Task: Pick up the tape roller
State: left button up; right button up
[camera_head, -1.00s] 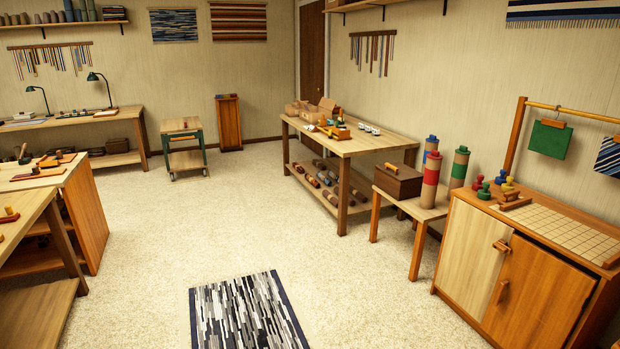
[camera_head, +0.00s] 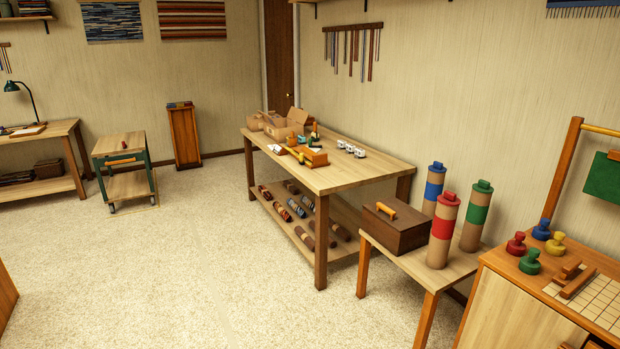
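A wooden work table (camera_head: 375,174) stands a little right of the middle, against the wall. Small items lie on its top: an orange-brown block-like piece (camera_head: 314,158), a small green and yellow item (camera_head: 314,137), a yellow piece (camera_head: 292,152), and several small white items (camera_head: 352,149). They are too small for me to tell which, if any, is the tape roller. Neither of my grippers is in view.
Open cardboard boxes (camera_head: 287,125) stand at the table's far end, and rolls (camera_head: 297,208) lie on its lower shelf. A low bench (camera_head: 435,267) holds a brown box (camera_head: 396,232) and three tall cylinders. A cabinet (camera_head: 510,305) stands at right. The pale floor (camera_head: 160,270) is clear.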

aim_at(315, 134)
jog(key=i, duration=2)
jog(key=i+j+z, duration=0.1)
jog(key=i, duration=1.95)
jog(key=i+j+z, duration=0.1)
jog(key=z, duration=0.35)
jog(key=j+z, duration=0.3)
jog(key=z, duration=0.15)
jog(key=i+j+z, duration=0.1)
jog(key=j+z, duration=0.2)
jog(key=z, duration=0.15)
jog(key=j+z, duration=0.25)
jog(key=z, duration=0.2)
jog(key=j+z, duration=0.25)
jog(key=z, duration=0.25)
